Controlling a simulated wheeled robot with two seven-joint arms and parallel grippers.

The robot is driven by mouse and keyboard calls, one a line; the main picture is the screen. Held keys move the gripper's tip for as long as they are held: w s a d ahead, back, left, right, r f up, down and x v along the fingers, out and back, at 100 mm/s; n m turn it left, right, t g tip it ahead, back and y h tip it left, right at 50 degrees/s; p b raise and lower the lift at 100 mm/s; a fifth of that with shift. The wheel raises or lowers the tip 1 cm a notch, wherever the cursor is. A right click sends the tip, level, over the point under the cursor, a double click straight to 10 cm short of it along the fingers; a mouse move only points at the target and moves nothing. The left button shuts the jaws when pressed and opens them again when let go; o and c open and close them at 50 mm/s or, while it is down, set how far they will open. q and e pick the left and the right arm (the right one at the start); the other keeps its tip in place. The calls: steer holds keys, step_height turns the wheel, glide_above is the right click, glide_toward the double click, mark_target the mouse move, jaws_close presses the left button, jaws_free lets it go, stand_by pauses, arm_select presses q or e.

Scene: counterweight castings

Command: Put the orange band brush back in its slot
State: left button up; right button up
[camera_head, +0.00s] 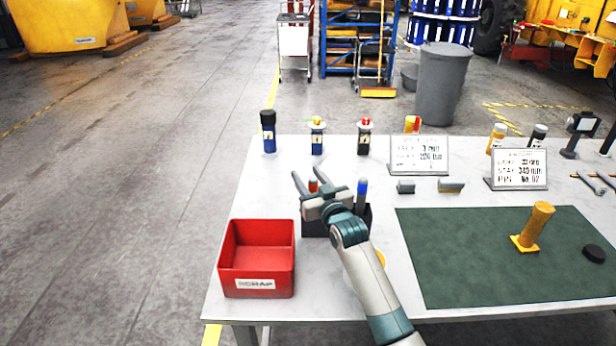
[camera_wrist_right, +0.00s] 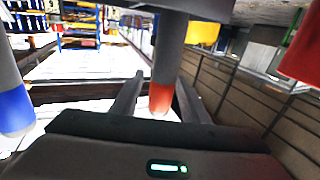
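The orange band brush shows as a small orange-red tip (camera_head: 313,186) in the head view, between the fingers of my right gripper (camera_head: 311,177). In the right wrist view its orange end (camera_wrist_right: 161,99) and grey shaft lie between the fingers (camera_wrist_right: 158,95), with a gap visible on the left side. The fingers look spread, not closed on it. The dark holder (camera_head: 366,216) is partly covered by my right arm, so I cannot tell whether the brush sits in a slot. A blue band brush (camera_head: 361,190) stands upright at the holder's right; it also shows in the wrist view (camera_wrist_right: 14,108). My left gripper is out of view.
A red scrap bin (camera_head: 258,257) stands left of the holder on the white table. A green mat (camera_head: 450,260) with a yellow casting (camera_head: 536,226) and a black disc (camera_head: 594,253) lies to the right. Bottles (camera_head: 317,137) and sign stands (camera_head: 419,155) line the back.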

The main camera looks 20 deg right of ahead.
mark_target(315, 188)
steer(key=shift+s, duration=0.1)
steer(key=shift+s+d+f, duration=0.1)
steer(key=shift+s, duration=0.65)
steer(key=s, duration=0.1)
steer(key=s+b, duration=0.1)
steer(key=s, duration=0.3)
steer(key=shift+s+d+f+b, duration=0.1)
steer(key=shift+d+b, duration=0.15)
steer(key=shift+b, duration=0.05)
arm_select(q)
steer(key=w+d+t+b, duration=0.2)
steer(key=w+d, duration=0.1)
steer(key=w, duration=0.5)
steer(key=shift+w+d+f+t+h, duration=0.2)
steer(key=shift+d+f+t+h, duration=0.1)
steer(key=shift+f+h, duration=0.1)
arm_select(e)
steer(key=s+d, duration=0.1)
steer(key=s, duration=0.9)
steer(key=shift+s, duration=0.25)
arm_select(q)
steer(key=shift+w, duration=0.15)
arm_select(e)
steer(key=shift+d, duration=0.1)
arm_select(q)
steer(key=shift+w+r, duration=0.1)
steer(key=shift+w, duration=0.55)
